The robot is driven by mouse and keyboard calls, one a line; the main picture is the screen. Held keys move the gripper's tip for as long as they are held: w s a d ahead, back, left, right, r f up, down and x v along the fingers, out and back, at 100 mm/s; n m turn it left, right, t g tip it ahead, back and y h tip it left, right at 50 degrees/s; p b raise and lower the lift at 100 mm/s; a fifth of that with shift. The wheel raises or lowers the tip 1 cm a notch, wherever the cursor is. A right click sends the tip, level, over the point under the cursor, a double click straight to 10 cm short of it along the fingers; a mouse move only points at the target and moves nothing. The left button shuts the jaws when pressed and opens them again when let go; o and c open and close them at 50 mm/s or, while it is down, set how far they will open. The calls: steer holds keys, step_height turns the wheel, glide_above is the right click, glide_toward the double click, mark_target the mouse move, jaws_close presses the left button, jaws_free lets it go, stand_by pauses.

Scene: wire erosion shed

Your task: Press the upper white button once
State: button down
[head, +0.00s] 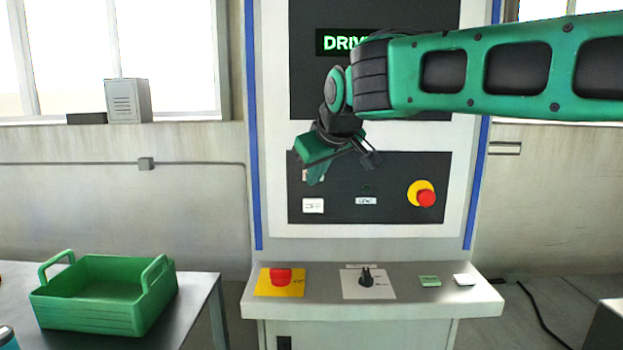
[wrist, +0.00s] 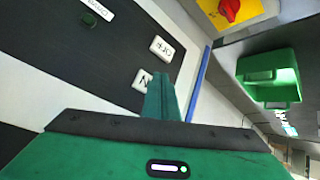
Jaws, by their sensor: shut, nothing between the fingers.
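The upper white button (wrist: 142,80) is on the dark panel (head: 340,212) of the machine; an "N" shows on it in the wrist view. In the head view my gripper hides most of it. My gripper (head: 316,181) is shut and empty, its fingers in front of the panel's upper left. In the wrist view the fingertips (wrist: 161,78) are right beside the upper button and overlap its edge; I cannot tell whether they touch it. The lower white button (head: 313,205), marked OFF, is clear below and also shows in the wrist view (wrist: 162,48).
A red emergency stop (head: 426,198) is at the panel's right. A green crate (head: 90,318) stands on the left table. A display (head: 340,42) is above.

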steer(key=shift+w, duration=0.75)
stand_by(0.7)
steer(key=shift+s, duration=0.85)
steer(key=s, duration=0.5)
steer(key=shift+a, duration=0.1)
stand_by(0.4)
stand_by(0.4)
